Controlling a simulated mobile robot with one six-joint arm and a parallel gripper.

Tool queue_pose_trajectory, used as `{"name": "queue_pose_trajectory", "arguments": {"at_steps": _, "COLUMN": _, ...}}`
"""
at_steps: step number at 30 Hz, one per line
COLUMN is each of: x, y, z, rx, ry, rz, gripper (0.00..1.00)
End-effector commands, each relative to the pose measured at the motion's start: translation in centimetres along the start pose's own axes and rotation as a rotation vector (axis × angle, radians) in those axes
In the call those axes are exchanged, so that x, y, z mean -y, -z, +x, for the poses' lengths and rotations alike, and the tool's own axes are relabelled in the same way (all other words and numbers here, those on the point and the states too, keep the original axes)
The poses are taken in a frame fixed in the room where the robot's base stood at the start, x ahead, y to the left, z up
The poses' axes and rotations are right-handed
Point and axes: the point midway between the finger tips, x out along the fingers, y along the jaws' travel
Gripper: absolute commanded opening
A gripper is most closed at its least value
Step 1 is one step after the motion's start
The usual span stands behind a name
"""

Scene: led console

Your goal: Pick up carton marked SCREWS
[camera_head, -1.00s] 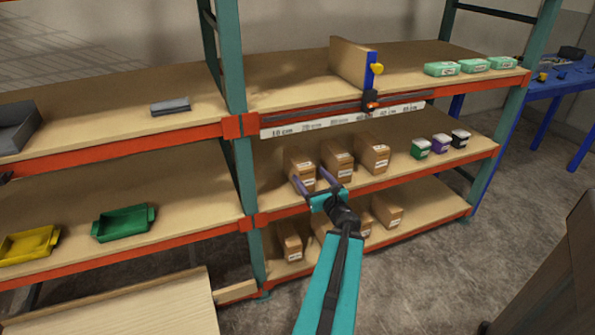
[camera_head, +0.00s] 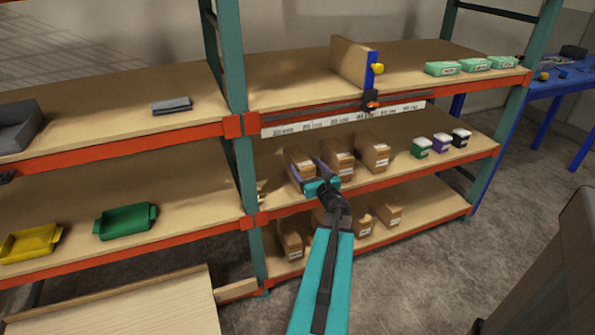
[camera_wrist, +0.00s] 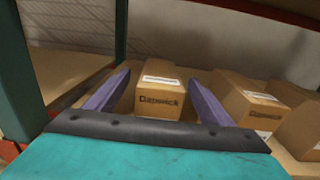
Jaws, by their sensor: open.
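Several brown cartons stand in a row on the middle shelf: a left carton (camera_head: 300,157), a middle carton (camera_head: 338,157) and a right carton (camera_head: 373,152). My gripper (camera_head: 308,170) is open in front of the left carton. In the wrist view one carton (camera_wrist: 159,92) shows between the open purple fingers, with a gap on each side. It has a white label on top and dark print on its front that I cannot read surely. I cannot make out SCREWS on any carton.
Another carton (camera_wrist: 243,100) stands close right of the fingers. A green upright (camera_head: 245,175) is to the left. More cartons (camera_head: 386,215) stand on the shelf below. Small green, purple and black boxes (camera_head: 440,143) sit farther right. The upper shelf's orange beam (camera_head: 300,112) runs above.

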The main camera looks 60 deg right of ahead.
Motion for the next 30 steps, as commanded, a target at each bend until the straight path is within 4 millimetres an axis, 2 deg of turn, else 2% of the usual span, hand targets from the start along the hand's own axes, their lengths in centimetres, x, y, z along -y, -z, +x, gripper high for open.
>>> {"name": "queue_pose_trajectory", "arguments": {"at_steps": 1, "x": 0.1, "y": 0.0, "z": 0.7, "rx": 0.000, "ry": -0.001, "rz": 0.000, "gripper": 0.75}}
{"name": "queue_pose_trajectory", "arguments": {"at_steps": 6, "x": 0.0, "y": 0.0, "z": 1.9, "rx": 0.001, "ry": -0.001, "rz": 0.000, "gripper": 0.75}}
{"name": "queue_pose_trajectory", "arguments": {"at_steps": 22, "x": 0.1, "y": 0.0, "z": 2.3, "rx": 0.000, "ry": 0.000, "rz": -0.001, "gripper": 0.75}}
{"name": "queue_pose_trajectory", "arguments": {"at_steps": 30, "x": 0.2, "y": 0.0, "z": 4.3, "rx": 0.000, "ry": 0.000, "rz": -0.001, "gripper": 0.75}}
